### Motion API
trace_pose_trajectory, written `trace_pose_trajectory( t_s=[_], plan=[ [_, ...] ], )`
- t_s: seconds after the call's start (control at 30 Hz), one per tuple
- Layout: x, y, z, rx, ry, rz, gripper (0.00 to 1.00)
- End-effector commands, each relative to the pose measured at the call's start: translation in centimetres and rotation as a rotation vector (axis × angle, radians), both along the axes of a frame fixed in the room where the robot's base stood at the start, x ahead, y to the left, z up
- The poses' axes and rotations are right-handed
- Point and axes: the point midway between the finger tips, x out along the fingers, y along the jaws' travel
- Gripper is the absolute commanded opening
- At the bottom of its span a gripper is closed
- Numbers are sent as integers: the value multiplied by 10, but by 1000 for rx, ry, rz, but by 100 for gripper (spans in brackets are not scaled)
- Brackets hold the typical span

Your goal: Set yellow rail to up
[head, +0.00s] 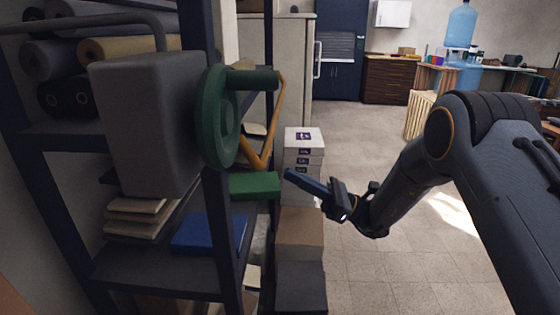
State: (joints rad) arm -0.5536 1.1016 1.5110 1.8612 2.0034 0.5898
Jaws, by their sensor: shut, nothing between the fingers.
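The yellow rail (276,117) is a thin bent bar at the shelf's right side. It runs down from a green cylinder (256,79) and bends back near a dark upright. A green ring (217,117) on the shelf front hides part of what lies behind it. A green block (250,186) sits below the rail. My gripper (291,176) is shut and empty. In the picture its tips are just right of the green block and below the rail's lower end. I cannot tell how far apart they are in depth.
A dark shelf (228,245) with a grey box (148,122), fabric rolls and a blue folded cloth (205,232) fills the left. Stacked boxes (300,236) stand behind and below my gripper. Open tiled floor (375,265) lies to the right.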

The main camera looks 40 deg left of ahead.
Motion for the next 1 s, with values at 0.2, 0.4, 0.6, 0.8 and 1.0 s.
trace_pose_trajectory(
  t_s=[0.2,0.4,0.6,0.8,1.0],
  plan=[
    [-7,11,9,1,0,2,0],
    [-22,35,25,1,-1,3,0],
    [-39,64,45,1,-2,1,0],
    [-35,59,66,1,-1,-4,0],
    [-29,48,76,-2,-1,-1,0]
  ],
)
